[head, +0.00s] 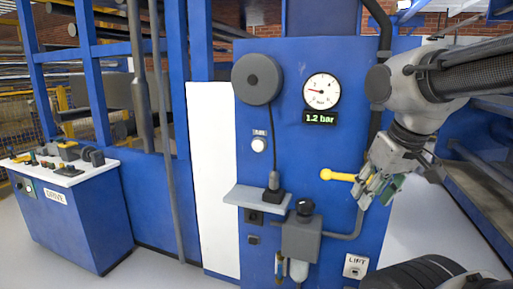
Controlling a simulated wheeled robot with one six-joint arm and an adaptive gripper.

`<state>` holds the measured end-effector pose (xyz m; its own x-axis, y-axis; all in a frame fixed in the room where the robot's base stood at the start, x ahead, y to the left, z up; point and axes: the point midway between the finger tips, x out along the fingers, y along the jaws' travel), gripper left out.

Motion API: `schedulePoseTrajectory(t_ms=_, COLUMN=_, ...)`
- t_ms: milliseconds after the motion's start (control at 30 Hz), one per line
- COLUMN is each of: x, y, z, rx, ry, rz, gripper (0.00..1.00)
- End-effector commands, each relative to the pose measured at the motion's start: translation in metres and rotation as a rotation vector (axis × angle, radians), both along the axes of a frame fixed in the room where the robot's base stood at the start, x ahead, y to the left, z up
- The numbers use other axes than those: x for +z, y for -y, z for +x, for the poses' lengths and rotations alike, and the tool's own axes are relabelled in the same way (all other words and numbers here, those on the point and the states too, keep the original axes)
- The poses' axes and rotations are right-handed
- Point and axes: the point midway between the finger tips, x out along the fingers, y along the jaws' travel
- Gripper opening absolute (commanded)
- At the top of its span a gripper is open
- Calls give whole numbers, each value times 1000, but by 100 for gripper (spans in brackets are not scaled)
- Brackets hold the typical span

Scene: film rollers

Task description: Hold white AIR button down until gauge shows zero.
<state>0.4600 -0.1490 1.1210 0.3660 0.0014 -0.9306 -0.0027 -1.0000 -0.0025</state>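The white AIR button (259,144) sits on the blue panel, under a small label (259,132). Nothing touches it. The round gauge (321,91) is up and to the right of the button, with its red needle pointing left. The display (321,117) below it reads 1.2 bar. My gripper (366,188) is well to the right of and lower than the button, at the right end of a yellow handle (338,175). It overlaps that end in the picture. I cannot tell whether it touches the handle or how far its fingers are apart.
A grey reel (257,79) hangs above the button, its cable running down to a connector on a grey shelf (258,198). A grey regulator box (301,238) is below. A LIFT button plate (355,266) is lower right. A DRIVE console (75,215) stands left.

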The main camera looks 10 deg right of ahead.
Motion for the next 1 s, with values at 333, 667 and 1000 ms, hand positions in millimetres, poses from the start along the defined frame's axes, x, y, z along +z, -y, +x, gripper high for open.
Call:
schedulePoseTrajectory(t_ms=333, x=0, y=0, z=0, rx=0, ry=0, rz=0, gripper=0)
schedulePoseTrajectory(t_ms=667, x=0, y=0, z=0, rx=0, ry=0, rz=0, gripper=0)
schedulePoseTrajectory(t_ms=1000, x=0, y=0, z=0, rx=0, ry=0, rz=0, gripper=0)
